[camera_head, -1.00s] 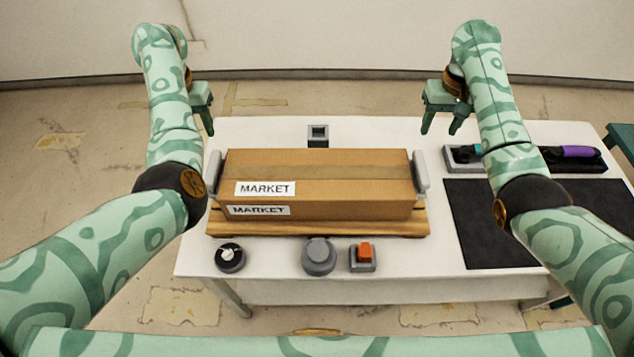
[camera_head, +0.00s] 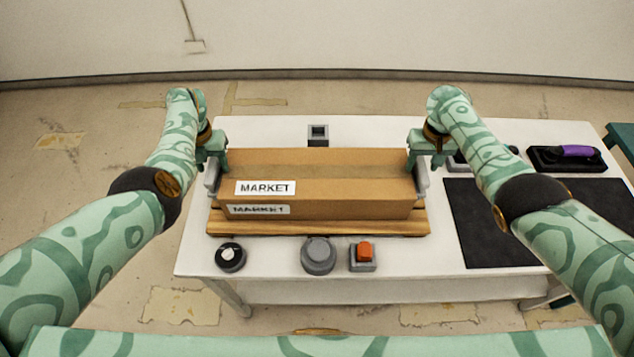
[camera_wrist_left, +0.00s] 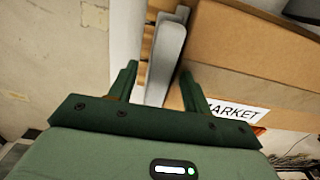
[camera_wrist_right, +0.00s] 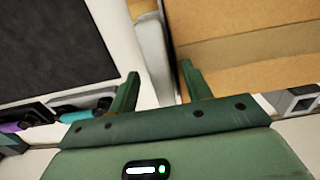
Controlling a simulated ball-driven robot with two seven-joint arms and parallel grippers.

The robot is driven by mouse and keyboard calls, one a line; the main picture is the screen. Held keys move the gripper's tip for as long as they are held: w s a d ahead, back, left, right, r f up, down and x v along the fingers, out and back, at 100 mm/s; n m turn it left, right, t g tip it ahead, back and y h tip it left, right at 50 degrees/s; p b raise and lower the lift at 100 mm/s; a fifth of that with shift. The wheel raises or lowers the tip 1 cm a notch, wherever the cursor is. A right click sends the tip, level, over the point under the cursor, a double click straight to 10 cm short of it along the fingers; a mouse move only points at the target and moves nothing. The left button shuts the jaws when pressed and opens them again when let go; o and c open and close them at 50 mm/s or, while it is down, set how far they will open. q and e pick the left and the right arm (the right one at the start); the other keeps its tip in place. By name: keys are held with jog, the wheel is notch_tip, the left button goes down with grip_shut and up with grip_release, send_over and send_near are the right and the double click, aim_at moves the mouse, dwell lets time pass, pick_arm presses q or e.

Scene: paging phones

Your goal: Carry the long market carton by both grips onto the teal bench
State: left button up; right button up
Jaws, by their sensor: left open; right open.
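The long brown market carton (camera_head: 330,187) lies on a wooden board (camera_head: 330,229) on the white table, with MARKET labels on its top and front. It has a grey grip on each end: the left grip (camera_wrist_left: 165,55) and the right grip (camera_wrist_right: 153,50). My left gripper (camera_wrist_left: 158,85) is open, its fingers on either side of the left grip's upper edge. My right gripper (camera_wrist_right: 160,85) is open, its fingers on either side of the right grip. I cannot tell whether the fingers touch the grips. The teal bench (camera_head: 622,145) shows partly at the right edge.
A dial (camera_head: 230,257), a grey round button (camera_head: 318,256) and an orange switch (camera_head: 363,252) stand along the front of the white table (camera_head: 280,285). A small grey box (camera_head: 318,135) stands behind the carton. A dark mat (camera_head: 490,235) and a purple-handled item (camera_head: 570,152) lie to the right.

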pick_arm(q)
grip_shut()
pick_arm(e)
grip_shut()
dwell(1.1)
jog(key=shift+r, duration=0.1)
